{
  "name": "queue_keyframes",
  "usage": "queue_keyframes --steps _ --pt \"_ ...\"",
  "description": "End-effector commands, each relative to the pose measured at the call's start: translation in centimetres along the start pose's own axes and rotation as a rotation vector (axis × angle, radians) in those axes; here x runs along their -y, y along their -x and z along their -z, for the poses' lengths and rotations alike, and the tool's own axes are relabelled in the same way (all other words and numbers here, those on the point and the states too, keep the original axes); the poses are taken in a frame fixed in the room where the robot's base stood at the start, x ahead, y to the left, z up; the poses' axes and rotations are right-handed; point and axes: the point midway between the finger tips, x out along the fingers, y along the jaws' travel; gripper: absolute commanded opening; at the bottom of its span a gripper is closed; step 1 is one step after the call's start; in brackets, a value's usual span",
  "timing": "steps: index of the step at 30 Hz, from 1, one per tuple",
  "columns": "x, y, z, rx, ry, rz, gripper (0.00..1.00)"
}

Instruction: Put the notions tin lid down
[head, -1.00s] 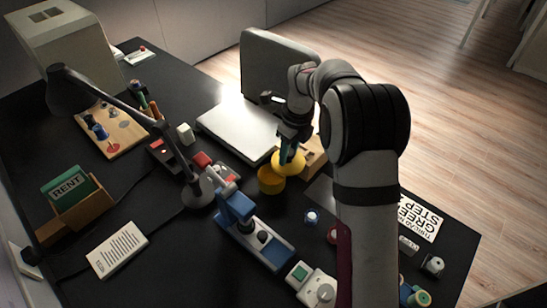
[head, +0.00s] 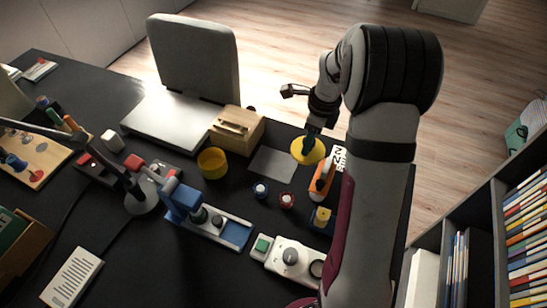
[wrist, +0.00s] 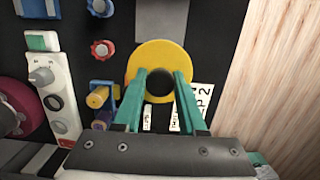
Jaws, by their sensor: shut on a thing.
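The yellow notions tin lid (head: 312,158) is a round disc in my gripper (head: 309,142), at the right part of the dark desk. In the wrist view, the lid (wrist: 145,57) lies between and beyond the teal fingers (wrist: 161,76), which are shut on its dark central knob (wrist: 160,84). The height of the lid above the desk is hard to tell. The open yellow tin (head: 212,165) stands to the left, in front of the wooden box. A flat grey mat (head: 272,165) lies between tin and lid; it shows in the wrist view too (wrist: 162,20).
An orange-handled tool (head: 321,181), a blue spool (head: 260,190) and a red spool (head: 286,200) lie near the lid. A white printed card (head: 339,158) is beside it. The wooden box (head: 238,129) stands behind the tin. The grey mat is bare.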

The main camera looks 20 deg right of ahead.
Motion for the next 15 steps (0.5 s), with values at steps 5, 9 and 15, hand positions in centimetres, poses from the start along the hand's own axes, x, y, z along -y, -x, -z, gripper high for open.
queue_keyframes --steps 5,9,15 --pt "-0.2 -4.0 -5.2 -0.001 0.007 -0.002 0.0" --pt "-0.3 -6.1 -7.8 -0.001 0.003 -0.001 0.0" --pt "-0.4 -9.2 -8.2 -0.002 0.0 -0.003 0.0"
